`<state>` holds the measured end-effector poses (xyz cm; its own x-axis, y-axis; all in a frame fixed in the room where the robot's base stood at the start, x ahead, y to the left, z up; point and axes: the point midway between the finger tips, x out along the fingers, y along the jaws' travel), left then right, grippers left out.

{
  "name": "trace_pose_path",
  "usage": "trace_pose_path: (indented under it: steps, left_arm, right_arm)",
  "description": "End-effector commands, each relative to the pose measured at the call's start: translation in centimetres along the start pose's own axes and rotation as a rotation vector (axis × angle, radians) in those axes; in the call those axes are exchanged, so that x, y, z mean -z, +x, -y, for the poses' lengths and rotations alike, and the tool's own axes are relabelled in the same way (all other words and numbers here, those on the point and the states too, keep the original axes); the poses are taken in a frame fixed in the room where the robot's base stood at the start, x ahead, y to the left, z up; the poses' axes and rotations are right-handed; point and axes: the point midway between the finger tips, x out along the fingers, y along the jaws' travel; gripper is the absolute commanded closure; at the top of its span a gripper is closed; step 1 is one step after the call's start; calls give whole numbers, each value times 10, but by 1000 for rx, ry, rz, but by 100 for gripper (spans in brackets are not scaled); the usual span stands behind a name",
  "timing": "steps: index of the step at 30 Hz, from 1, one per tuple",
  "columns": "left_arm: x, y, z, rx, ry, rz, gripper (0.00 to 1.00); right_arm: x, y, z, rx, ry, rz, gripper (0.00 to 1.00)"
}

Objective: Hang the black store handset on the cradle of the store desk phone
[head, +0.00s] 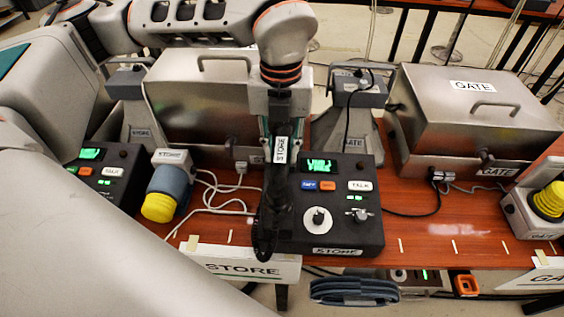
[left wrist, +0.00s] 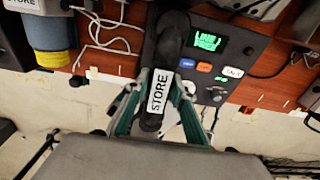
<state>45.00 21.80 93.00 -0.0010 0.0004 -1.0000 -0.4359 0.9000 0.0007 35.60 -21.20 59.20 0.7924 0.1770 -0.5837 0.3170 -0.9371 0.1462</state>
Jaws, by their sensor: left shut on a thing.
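The black store handset (head: 270,205) with a white STORE label hangs lengthwise from my left gripper (head: 279,135). In the left wrist view my left gripper (left wrist: 160,110) has its greenish fingers on both sides of the handset (left wrist: 172,35), shut on it near the label. The store desk phone (head: 370,228) is a black box with a green screen, buttons and knobs. The handset lies across the phone's left edge in the head view; I cannot tell whether they touch. The phone also shows in the wrist view (left wrist: 232,72). Its cradle cannot be made out. My right gripper is not in view.
A grey GATE stand (head: 357,135) with a black cord is behind the phone. Metal cases stand left (head: 195,115) and right (head: 475,110). A yellow-capped cylinder (head: 168,193) and white cables (head: 215,190) are left of the handset. A STORE sign (head: 240,266) hangs at the front edge.

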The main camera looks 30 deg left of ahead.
Motion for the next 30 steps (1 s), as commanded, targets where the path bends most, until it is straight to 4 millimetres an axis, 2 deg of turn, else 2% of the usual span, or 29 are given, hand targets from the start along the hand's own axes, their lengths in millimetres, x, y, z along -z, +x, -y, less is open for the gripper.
trace_pose_path:
  steps: [5, 12, 24, 25, 26, 30]
  left_arm:
    - [0, 11, 0, 1, 2, -1, 100]
    - [1, 44, 0, -1, 1, -2, 100]
    - [0, 48, 0, 1, 1, 1, 100]
    - [0, 47, 0, 1, 1, 1, 68]
    - [0, 47, 0, 1, 1, 1, 60]
    - [0, 47, 0, 1, 1, 1, 59]
  right_arm:
    - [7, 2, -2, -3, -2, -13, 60]
    - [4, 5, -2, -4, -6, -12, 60]
    - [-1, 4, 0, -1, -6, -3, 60]
    - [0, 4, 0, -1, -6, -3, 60]
    - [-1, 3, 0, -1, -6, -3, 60]
    - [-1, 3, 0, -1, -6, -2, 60]
